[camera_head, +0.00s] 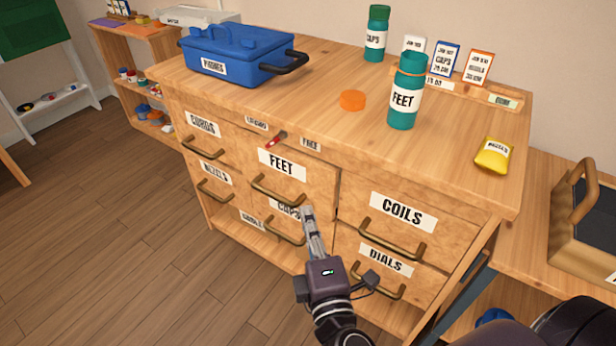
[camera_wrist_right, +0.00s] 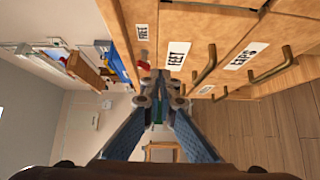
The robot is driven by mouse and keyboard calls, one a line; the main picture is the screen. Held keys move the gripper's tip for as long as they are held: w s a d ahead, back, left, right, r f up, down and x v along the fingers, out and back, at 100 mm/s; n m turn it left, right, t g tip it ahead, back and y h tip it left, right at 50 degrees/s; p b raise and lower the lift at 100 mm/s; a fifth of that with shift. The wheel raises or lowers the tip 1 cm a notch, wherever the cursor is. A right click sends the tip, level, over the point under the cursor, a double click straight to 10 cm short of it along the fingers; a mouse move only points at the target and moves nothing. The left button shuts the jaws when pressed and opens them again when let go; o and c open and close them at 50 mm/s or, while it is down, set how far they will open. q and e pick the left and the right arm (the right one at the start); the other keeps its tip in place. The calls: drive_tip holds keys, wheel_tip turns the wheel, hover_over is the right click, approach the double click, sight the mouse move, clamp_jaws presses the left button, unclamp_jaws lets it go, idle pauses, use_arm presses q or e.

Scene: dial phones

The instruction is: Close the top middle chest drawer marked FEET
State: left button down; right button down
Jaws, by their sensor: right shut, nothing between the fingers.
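The wooden drawer marked FEET (camera_head: 315,181) is the top middle one of the chest, with a brass bar handle (camera_head: 277,192). Its front seems to stand slightly forward, with a dark gap along its right edge. My right gripper (camera_head: 307,212) is shut and empty, by the lower right of the FEET drawer, in front of the CAPS drawer's label. In the right wrist view the shut fingertips (camera_wrist_right: 158,78) are close to the FEET drawer front (camera_wrist_right: 190,30); contact cannot be told. My left gripper is not in view.
The COILS drawer (camera_head: 402,212) and DIALS drawer (camera_head: 386,259) are to the right, with protruding handles. The CORDS drawer (camera_head: 203,125) is at left. A blue case (camera_head: 240,50) and a FEET bottle (camera_head: 405,100) stand on the chest top. Open floor lies in front.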

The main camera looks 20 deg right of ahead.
sight(315, 165)
drive_tip(key=w+d, duration=0.1)
drive_tip(key=w, duration=0.2)
drive_tip(key=w+d+p, duration=0.1)
drive_tip(key=w, duration=0.3)
drive_tip(key=w+d, duration=0.2)
drive_tip(key=w, duration=0.2)
drive_tip(key=shift+w+d, duration=0.1)
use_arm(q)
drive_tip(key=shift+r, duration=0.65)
use_arm(e)
drive_tip(key=shift+w+d, duration=0.3)
drive_tip(key=shift+d, duration=0.2)
drive_tip(key=shift+w+d+p, duration=0.25)
drive_tip(key=shift+d+p, duration=0.05)
drive_tip(key=shift+p, duration=0.05)
drive_tip(key=shift+w+d+r, duration=0.1)
drive_tip(key=shift+w+d, duration=0.15)
drive_tip(key=shift+d, duration=0.2)
drive_tip(key=shift+w+d, duration=0.2)
drive_tip(key=shift+d, duration=0.1)
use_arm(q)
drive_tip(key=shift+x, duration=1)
use_arm(e)
drive_tip(key=shift+d, duration=0.1)
